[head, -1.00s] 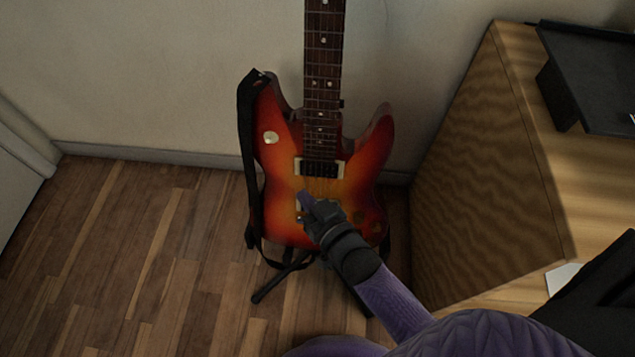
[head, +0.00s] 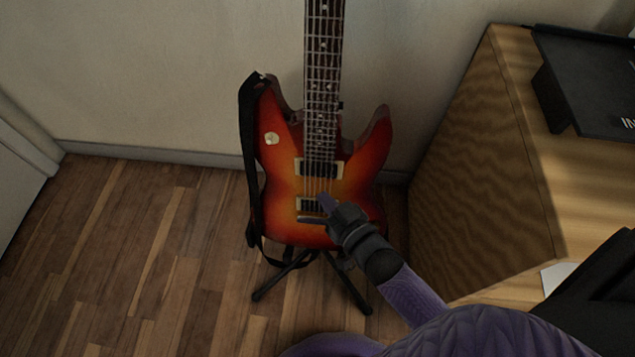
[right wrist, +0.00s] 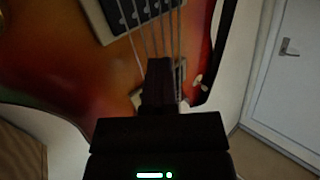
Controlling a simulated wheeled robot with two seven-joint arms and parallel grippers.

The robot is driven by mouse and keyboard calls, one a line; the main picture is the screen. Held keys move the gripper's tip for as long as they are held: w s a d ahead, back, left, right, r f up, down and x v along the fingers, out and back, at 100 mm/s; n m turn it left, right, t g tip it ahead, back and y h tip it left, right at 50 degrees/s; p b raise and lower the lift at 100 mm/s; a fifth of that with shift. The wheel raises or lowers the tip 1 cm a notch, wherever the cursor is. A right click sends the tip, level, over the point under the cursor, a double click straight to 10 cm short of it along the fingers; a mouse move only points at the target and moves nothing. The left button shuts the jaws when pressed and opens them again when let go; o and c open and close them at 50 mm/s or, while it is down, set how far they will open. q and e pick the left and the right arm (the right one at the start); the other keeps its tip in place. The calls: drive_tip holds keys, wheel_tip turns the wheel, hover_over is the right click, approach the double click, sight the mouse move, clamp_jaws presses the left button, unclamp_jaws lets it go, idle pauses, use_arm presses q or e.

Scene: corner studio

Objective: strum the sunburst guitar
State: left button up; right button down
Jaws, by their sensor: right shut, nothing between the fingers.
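The sunburst guitar (head: 283,180) stands upright on a black stand (head: 290,272) against the wall in the head view. A black strap (head: 250,165) hangs down its left side. My right gripper (head: 325,202) is shut and empty, with its tip over the strings by the lower pickup. In the right wrist view, the shut fingers (right wrist: 160,75) lie in front of the strings, and the guitar body (right wrist: 75,65) fills the upper left. I cannot tell whether the tip touches the strings. My left gripper does not show.
A wooden cabinet (head: 480,170) stands close on the right, with a black device (head: 590,80) on top. The wall (head: 160,70) is right behind the guitar. The wooden floor (head: 130,240) to the left is clear.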

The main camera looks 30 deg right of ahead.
drive_tip(key=shift+s+d, duration=0.1)
drive_tip(key=shift+d, duration=0.05)
use_arm(q)
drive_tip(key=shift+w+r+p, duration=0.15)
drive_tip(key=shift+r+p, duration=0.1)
drive_tip(key=shift+p, duration=0.1)
use_arm(e)
drive_tip(key=shift+s+d, duration=0.5)
drive_tip(key=shift+d, duration=0.25)
drive_tip(key=shift+s+d, duration=0.45)
drive_tip(key=shift+d, duration=0.25)
drive_tip(key=shift+s+a+r+p, duration=0.3)
drive_tip(key=shift+s+a+p, duration=0.25)
drive_tip(key=shift+s, duration=0.15)
use_arm(q)
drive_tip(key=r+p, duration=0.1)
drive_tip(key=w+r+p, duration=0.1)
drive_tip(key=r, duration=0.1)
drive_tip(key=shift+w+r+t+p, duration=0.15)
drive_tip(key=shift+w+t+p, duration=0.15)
drive_tip(key=shift+p, duration=0.1)
use_arm(e)
drive_tip(key=s+a+r, duration=0.1)
drive_tip(key=s+a, duration=0.3)
drive_tip(key=s, duration=0.2)
drive_tip(key=shift+r, duration=0.15)
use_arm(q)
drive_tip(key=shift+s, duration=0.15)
